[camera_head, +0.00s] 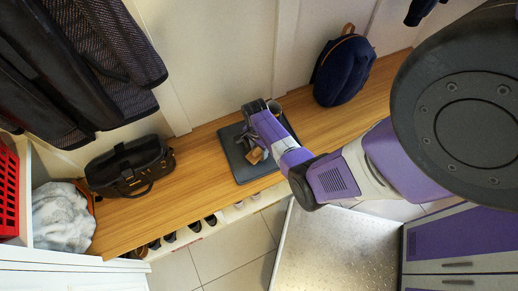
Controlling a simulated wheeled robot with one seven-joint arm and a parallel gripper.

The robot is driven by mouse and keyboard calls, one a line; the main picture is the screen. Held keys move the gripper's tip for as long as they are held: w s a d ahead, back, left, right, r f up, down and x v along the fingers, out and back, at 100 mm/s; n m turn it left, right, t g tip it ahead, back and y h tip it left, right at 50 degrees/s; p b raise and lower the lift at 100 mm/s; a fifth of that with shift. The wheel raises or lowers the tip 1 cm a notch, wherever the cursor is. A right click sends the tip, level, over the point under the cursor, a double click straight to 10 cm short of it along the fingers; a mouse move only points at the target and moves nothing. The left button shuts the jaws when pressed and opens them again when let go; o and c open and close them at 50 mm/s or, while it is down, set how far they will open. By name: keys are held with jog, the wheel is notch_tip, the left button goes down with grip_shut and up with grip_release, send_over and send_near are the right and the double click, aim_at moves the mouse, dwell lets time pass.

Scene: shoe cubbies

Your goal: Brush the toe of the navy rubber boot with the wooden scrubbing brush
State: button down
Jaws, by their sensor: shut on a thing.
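My gripper (257,147) is over the dark tray (240,170) on the wooden bench. It is seen from above and partly hidden by my own wrist. A small tan, wooden-looking piece (256,156) shows at the fingertips; it looks like the scrubbing brush, held in the shut gripper. A rounded shape with a pale rim (274,107) stands at the tray's far edge, beside my wrist; I cannot tell whether it is part of the navy boot. The boot's toe is not clearly visible, and contact between brush and boot cannot be told.
A navy backpack (343,70) stands on the wooden bench (190,160) right of the tray. A black bag (130,167) lies to the left, near a grey-white fluffy cloth (61,217) and a red crate (8,190). Dark jackets (70,70) hang upper left. Shoes (182,231) sit below the bench.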

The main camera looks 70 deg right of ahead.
aim_at(251, 157)
jog(key=shift+w+a+f, duration=0.15)
jog(key=shift+a+f, duration=0.05)
jog(key=shift+a, duration=0.35)
jog(key=shift+w+a+f, duration=0.1)
jog(key=shift+a+f, duration=0.05)
jog(key=shift+a, duration=0.35)
jog(key=shift+w+a+r+p, duration=0.25)
jog(key=shift+w+a+p, duration=0.35)
jog(key=shift+w, duration=0.4)
jog(key=shift+s+d+f+b, duration=0.2)
jog(key=shift+s+d+b, duration=0.1)
jog(key=shift+s+d, duration=1.3)
jog(key=shift+w+a+f, duration=0.1)
jog(key=shift+w+a, duration=0.65)
jog(key=shift+w, duration=0.05)
jog(key=shift+w+a, duration=0.8)
jog(key=shift+a, duration=0.35)
jog(key=shift+s+d+p, duration=0.3)
jog(key=shift+s+d, duration=0.6)
